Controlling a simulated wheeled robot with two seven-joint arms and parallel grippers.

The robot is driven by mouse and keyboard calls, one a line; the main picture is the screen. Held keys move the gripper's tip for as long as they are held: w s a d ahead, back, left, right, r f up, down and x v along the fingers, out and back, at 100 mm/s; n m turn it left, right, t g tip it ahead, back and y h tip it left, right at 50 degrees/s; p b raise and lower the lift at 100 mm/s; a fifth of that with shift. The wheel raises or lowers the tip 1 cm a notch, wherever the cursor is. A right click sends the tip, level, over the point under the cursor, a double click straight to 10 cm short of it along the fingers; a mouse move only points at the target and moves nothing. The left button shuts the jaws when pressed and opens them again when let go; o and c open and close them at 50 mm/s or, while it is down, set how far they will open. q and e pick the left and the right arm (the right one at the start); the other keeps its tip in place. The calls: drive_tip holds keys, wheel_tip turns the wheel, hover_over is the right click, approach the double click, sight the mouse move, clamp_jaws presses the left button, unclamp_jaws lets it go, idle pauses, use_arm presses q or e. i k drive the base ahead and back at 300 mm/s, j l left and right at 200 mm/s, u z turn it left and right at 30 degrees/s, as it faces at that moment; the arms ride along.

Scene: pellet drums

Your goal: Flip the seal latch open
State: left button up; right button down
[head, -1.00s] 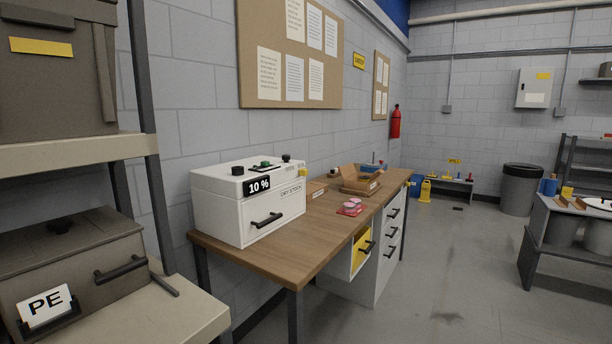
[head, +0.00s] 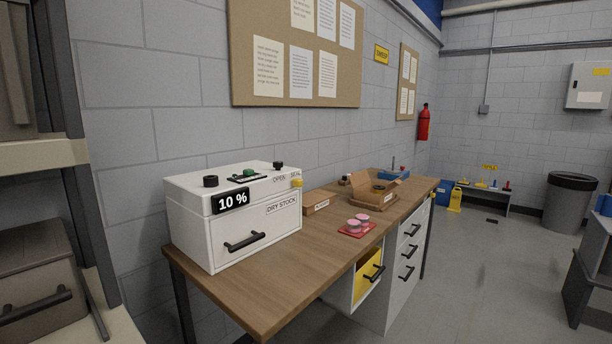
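The white dry stock box (head: 232,222) stands on the near part of the wooden workbench (head: 265,290). It carries a "10 %" display (head: 230,201), a "DRY STOCK" label and a black front handle (head: 244,242). On its top are black knobs and a green button (head: 249,173). Neither of my grippers is in view.
Pink round pieces on a red tray (head: 357,229) and an open cardboard box (head: 375,188) stand farther along the bench. A shelf rack (head: 62,150) stands at left. The floor right of the bench is clear.

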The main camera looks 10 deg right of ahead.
sight(297, 182)
drive_tip(key=i+l+u, duration=0.1)
drive_tip(key=l, duration=0.3)
drive_tip(key=i+l+u, duration=0.1)
drive_tip(key=l, duration=0.3)
drive_tip(key=i+l+u, duration=0.1)
drive_tip(key=i+l, duration=0.15)
drive_tip(key=l, duration=0.15)
drive_tip(key=i+l+u, duration=0.1)
drive_tip(key=l, duration=0.3)
drive_tip(key=i+l+u, duration=0.1)
drive_tip(key=l, duration=0.35)
